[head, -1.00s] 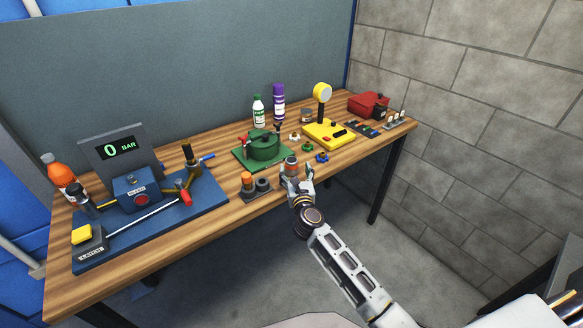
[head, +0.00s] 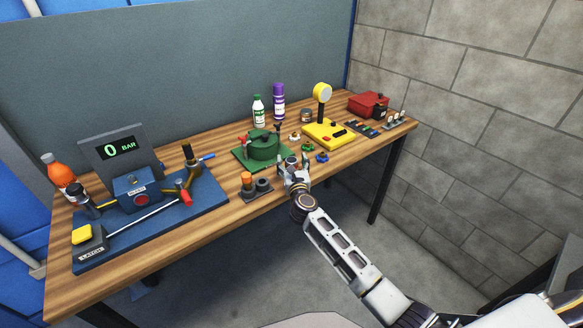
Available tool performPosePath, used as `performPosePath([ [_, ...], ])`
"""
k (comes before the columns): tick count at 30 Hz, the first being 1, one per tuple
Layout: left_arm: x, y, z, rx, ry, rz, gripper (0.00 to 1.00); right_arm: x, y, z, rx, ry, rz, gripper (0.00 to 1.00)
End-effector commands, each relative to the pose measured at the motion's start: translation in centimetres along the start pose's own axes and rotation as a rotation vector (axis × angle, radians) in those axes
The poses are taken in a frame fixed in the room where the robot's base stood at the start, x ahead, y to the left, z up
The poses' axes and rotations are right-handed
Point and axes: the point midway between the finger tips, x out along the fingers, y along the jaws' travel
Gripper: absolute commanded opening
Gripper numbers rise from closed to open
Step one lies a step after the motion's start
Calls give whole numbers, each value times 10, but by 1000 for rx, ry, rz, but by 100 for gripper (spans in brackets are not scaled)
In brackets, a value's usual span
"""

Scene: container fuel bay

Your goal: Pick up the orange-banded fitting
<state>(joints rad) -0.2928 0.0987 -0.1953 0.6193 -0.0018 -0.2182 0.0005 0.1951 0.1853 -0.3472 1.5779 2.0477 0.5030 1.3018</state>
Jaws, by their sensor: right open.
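The orange-banded fitting (head: 291,161) is a small grey cylinder near the front edge of the wooden bench, just right of the green pot. Only its grey top shows clearly; my right gripper hides most of its body and band. My right gripper (head: 294,171) is open, with its fingers at the fitting from the front. I cannot tell whether they touch it. My left gripper is not in view.
A dark holder with an orange plug (head: 247,180) stands just left of the gripper. A green base with a pot (head: 263,147) is behind. A yellow gauge block (head: 328,134) stands beyond.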

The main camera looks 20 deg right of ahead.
Motion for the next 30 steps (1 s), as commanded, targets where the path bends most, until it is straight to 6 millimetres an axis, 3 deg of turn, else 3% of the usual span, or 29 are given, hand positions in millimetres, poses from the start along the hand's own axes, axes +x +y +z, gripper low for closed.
performPosePath([
  [11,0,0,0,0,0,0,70,0,0,0,0,0,0,70],
  [23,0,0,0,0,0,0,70,0,0,0,0,0,0,18],
  [30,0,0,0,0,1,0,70,0,0,1,1,-1,0,17],
])
